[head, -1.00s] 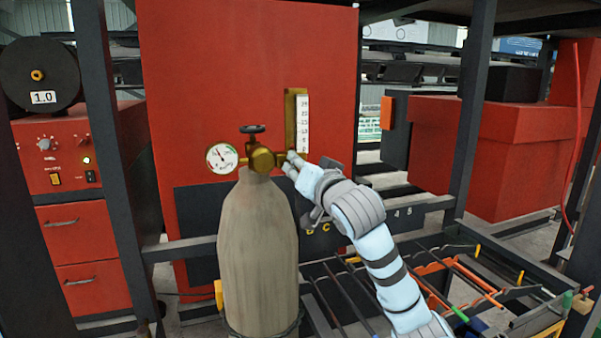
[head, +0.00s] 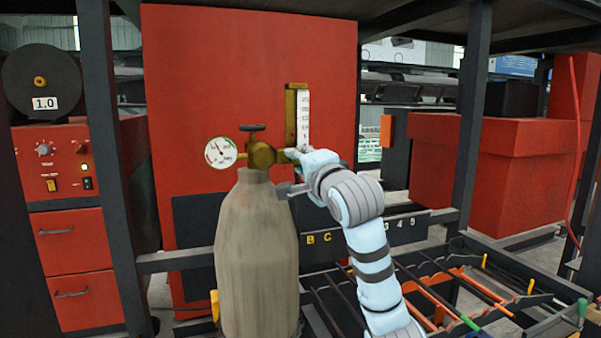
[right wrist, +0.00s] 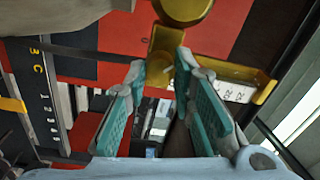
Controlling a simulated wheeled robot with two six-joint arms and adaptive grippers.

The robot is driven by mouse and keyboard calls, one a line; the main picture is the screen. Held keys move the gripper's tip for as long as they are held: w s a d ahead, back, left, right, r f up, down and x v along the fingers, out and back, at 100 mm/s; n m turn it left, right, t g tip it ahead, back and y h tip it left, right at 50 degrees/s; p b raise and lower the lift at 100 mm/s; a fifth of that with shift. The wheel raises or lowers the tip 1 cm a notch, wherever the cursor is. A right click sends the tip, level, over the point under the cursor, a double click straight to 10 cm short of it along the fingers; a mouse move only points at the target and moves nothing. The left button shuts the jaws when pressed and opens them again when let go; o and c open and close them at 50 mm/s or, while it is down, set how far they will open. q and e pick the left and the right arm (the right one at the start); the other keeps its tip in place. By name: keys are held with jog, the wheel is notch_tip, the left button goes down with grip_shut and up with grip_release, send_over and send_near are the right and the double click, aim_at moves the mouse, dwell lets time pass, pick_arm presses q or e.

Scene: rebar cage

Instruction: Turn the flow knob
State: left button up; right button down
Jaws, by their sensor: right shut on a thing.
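A grey gas cylinder (head: 257,250) stands upright with a brass regulator (head: 261,155) on top. The regulator carries a round dial gauge (head: 221,153), a dark valve handwheel (head: 252,128) and a flow tube with a white scale (head: 303,118). My right gripper (head: 290,154) is at the regulator's right side, below the flow tube. In the right wrist view its teal-padded fingers (right wrist: 164,62) close around the small flow knob at the brass fitting (right wrist: 166,44). The knob itself is mostly hidden by the fingers. My left gripper is not in view.
A red panel (head: 200,60) stands behind the cylinder. A dark post (head: 112,130) and a red control cabinet (head: 62,175) are to the left. A rack of rods (head: 440,285) lies low at the right, with another post (head: 472,110) behind it.

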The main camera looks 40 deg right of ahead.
jog(key=shift+m+b, duration=0.7)
jog(key=shift+m, duration=0.5)
jog(key=shift+r, duration=0.1)
jog(key=c, duration=1.3)
grip_release()
jog(key=shift+c, duration=0.2)
jog(key=v, duration=1.2)
